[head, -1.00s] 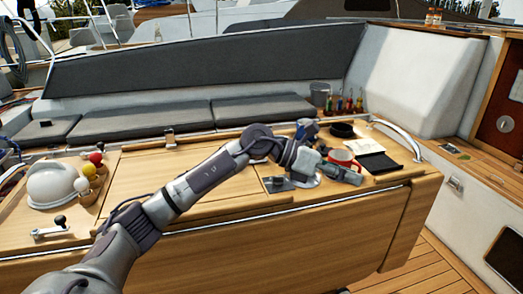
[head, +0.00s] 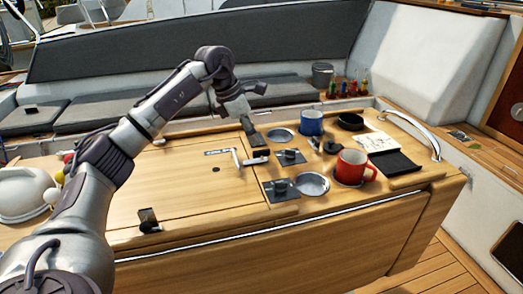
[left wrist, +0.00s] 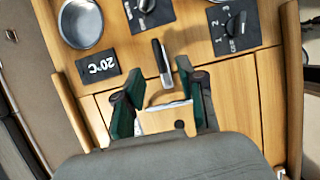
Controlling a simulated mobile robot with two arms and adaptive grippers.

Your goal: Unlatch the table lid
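The table lid (head: 175,185) is a flat wooden panel lying level in the table top. A small dark latch (head: 148,220) sits at its front edge; I cannot tell its state. A silver crank handle (head: 237,160) with a black grip lies right of the lid's middle. My left gripper (head: 252,134) is just behind the handle in the head view, fingers pointing down. In the left wrist view, the green-padded fingers (left wrist: 158,103) are apart, with the handle's black grip (left wrist: 162,62) beyond and between them. Nothing is visibly clamped. My right gripper is not in view.
A red mug (head: 352,167), a blue mug (head: 311,123), steel cup holders (head: 312,184) and dial panels (head: 290,157) crowd the right side. A notebook (head: 373,142) and metal rail (head: 413,133) are farther right. A white domed object (head: 22,195) stands left.

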